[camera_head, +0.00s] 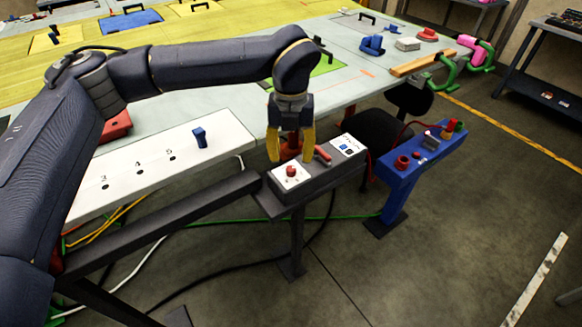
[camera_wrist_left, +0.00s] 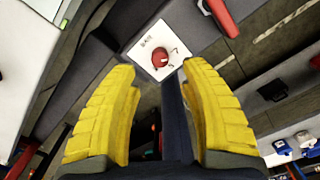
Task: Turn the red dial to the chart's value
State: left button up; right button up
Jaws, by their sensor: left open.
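The red dial (camera_head: 291,171) sits on a white numbered plate (camera_head: 284,183) on top of a grey control box (camera_head: 322,181). In the left wrist view the dial (camera_wrist_left: 160,57) lies ahead of and between the fingertips, with the plate's marks around it partly readable. My left gripper (camera_head: 290,152) has yellow fingers, spread open and pointing down just above the dial, apart from it. It also shows in the left wrist view (camera_wrist_left: 160,75), with nothing between the fingers. A small white chart card (camera_head: 348,145) with blue and dark symbols is on the box's right end. My right gripper is out of view.
A red lever (camera_head: 323,153) stands on the box between plate and card. A blue pedestal (camera_head: 412,165) with red knobs stands to the right. A white panel (camera_head: 140,175) with a blue peg (camera_head: 199,137) lies left. The wing table is behind.

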aim_at(291, 168)
pick_arm(q)
jog(key=shift+f, duration=2.8)
grip_shut()
